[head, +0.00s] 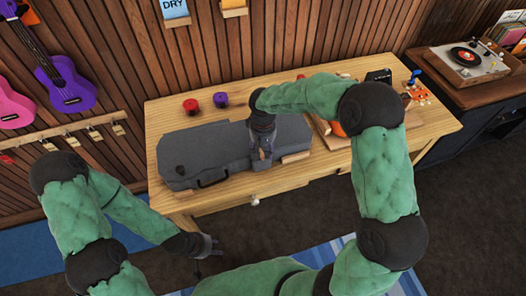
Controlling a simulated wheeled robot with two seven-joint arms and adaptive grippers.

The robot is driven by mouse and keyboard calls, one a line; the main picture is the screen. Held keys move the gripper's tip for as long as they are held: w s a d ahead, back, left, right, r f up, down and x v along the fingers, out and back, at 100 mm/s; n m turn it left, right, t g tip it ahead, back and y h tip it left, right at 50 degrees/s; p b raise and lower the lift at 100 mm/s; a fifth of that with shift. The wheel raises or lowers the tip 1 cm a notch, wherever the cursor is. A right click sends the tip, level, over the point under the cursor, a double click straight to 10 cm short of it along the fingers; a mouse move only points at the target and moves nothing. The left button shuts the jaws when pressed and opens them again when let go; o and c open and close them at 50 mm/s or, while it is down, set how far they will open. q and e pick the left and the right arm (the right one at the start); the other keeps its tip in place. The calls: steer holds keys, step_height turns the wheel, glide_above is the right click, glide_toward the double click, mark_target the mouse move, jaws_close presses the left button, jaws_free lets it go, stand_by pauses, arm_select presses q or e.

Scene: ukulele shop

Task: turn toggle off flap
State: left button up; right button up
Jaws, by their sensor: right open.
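A dark grey instrument case (203,153) lies shut on the wooden workbench (418,141), its handle (213,180) on the near side. My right gripper (264,157) is open and points down over the near edge of the case, right of the handle. The toggle and flap cannot be made out; the gripper covers part of that edge. My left gripper (207,250) is low in front of the bench, apart from the case; whether it is open or shut is unclear.
A red spool (190,106) and a purple spool (220,99) stand behind the case. Tools and small parts (415,92) lie at the bench's right end, partly behind my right arm. A record player (468,60) stands on a dark cabinet at right.

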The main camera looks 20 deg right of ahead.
steer(key=shift+f, duration=0.55)
jaws_close()
